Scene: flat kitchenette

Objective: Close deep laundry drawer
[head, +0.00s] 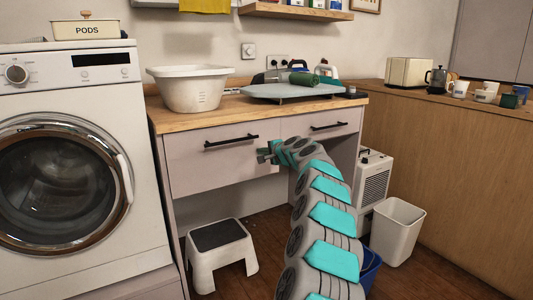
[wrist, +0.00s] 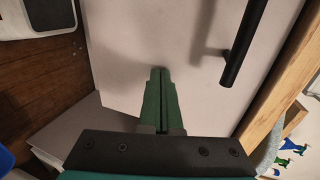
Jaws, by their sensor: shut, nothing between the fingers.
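The deep laundry drawer (head: 200,165) is the left, taller drawer under the wooden counter, with a plain pale front and a black bar handle (head: 231,141). Its front looks about level with the counter edge in the head view; I cannot tell whether a small gap is left. My gripper (head: 262,155) is at the right part of this front, lower than the handle. In the wrist view my green fingers (wrist: 160,73) are shut and empty, pointing at the pale drawer front (wrist: 150,40), with the handle (wrist: 243,45) to their right. Contact with the front is unclear.
A shallower drawer (head: 335,127) is to the right. A white basin (head: 190,90) and a grey ironing board (head: 290,91) are on the counter (head: 225,112). A step stool (head: 220,255) stands below, the washing machine (head: 75,160) at left, a white bin (head: 397,230) at right.

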